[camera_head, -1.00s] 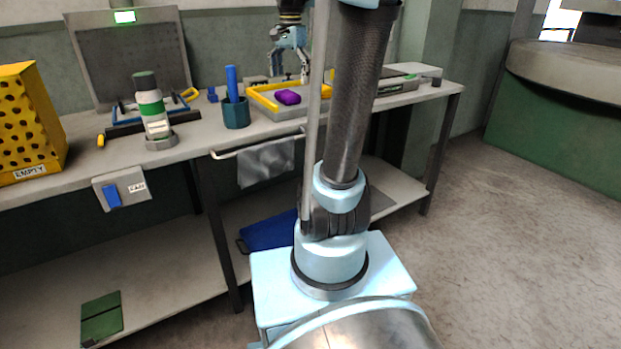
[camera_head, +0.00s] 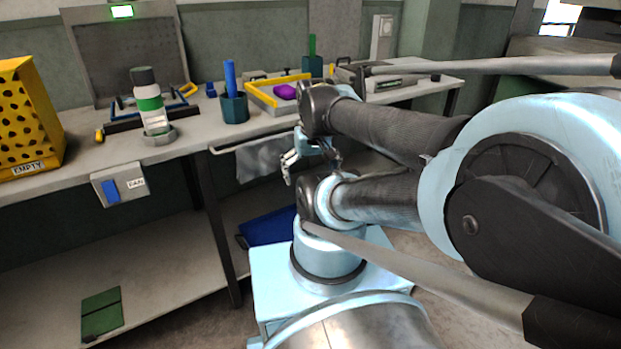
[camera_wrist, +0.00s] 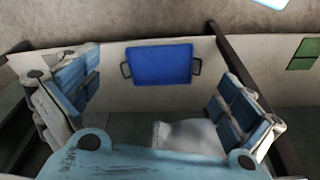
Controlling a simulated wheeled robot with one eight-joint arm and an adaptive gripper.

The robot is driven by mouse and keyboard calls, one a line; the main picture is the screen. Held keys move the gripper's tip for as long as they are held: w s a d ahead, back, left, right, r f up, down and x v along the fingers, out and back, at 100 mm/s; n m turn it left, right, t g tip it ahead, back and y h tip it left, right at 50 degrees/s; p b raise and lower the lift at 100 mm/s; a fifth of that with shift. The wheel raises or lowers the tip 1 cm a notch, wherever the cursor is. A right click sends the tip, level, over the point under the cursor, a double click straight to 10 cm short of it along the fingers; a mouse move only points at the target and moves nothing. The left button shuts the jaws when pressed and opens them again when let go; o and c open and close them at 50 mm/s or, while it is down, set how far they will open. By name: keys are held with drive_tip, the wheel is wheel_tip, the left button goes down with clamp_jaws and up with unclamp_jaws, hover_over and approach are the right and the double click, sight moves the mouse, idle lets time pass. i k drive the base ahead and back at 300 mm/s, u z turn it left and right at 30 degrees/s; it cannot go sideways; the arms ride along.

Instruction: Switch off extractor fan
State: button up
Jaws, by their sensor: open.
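The fan switch box (camera_head: 119,184) is fixed to the front edge of the bench at the left in the head view. It is a grey box with a blue rocker (camera_head: 110,190) and a white label (camera_head: 136,182) that seems to read FAN. My gripper (camera_head: 287,168) is in front of the bench, well to the right of the switch and near the hanging cloth. In the wrist view my gripper (camera_wrist: 165,100) is open with nothing between its fingers. The switch does not show in the wrist view.
A yellow perforated bin (camera_head: 28,115) marked EMPTY and a green-white bottle (camera_head: 150,103) stand on the bench above the switch. A grey cloth (camera_head: 262,158) hangs from a rail. A blue tray (camera_wrist: 160,64) lies on the lower shelf. Space before the switch is clear.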

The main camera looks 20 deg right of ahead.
sight(110, 188)
drive_tip(key=u, duration=1.2)
drive_tip(key=k, duration=0.3)
drive_tip(key=u, duration=0.4)
drive_tip(key=i, duration=0.45)
drive_tip(key=u, duration=0.5)
